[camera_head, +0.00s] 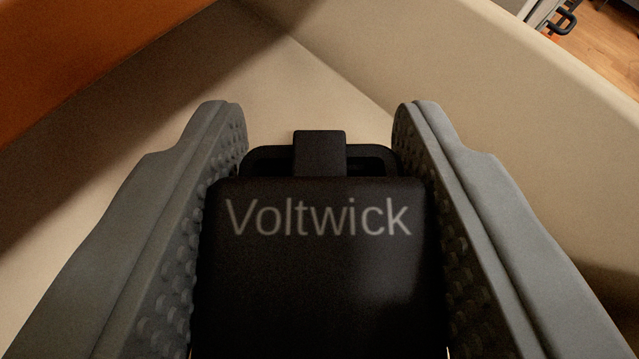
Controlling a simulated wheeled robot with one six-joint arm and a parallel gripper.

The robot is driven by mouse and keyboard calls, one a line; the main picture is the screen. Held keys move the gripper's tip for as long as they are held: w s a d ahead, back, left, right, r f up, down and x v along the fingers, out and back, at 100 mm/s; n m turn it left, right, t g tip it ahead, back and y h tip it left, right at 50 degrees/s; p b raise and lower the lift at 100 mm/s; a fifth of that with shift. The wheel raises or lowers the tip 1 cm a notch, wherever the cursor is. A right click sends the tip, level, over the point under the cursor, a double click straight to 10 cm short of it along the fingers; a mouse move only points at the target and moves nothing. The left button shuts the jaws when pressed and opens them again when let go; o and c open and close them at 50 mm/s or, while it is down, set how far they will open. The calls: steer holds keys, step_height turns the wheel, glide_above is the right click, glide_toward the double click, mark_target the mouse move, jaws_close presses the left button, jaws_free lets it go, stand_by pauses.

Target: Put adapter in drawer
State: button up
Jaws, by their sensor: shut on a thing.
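The adapter (318,280) is a black block with "Voltwick" in light letters and a small tab at its far end. My gripper (320,150) is shut on it, one grey dimpled finger on each side. The adapter is inside or just above the drawer (350,85), which has cream walls and a cream floor. I cannot tell whether the adapter touches the floor. The adapter's underside and near end are hidden.
An orange panel (80,50) runs along the upper left and shades part of the drawer. The drawer's right wall (520,110) rises close to the right finger. Beyond it, wooden floor (605,40) and a dark handle-like part (565,20) show at the top right.

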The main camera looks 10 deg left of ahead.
steer(key=shift+f, duration=0.6)
steer(key=o, duration=1.2)
steer(key=shift+c, duration=0.2)
steer(key=shift+r, duration=0.6)
steer(key=v, duration=1.2)
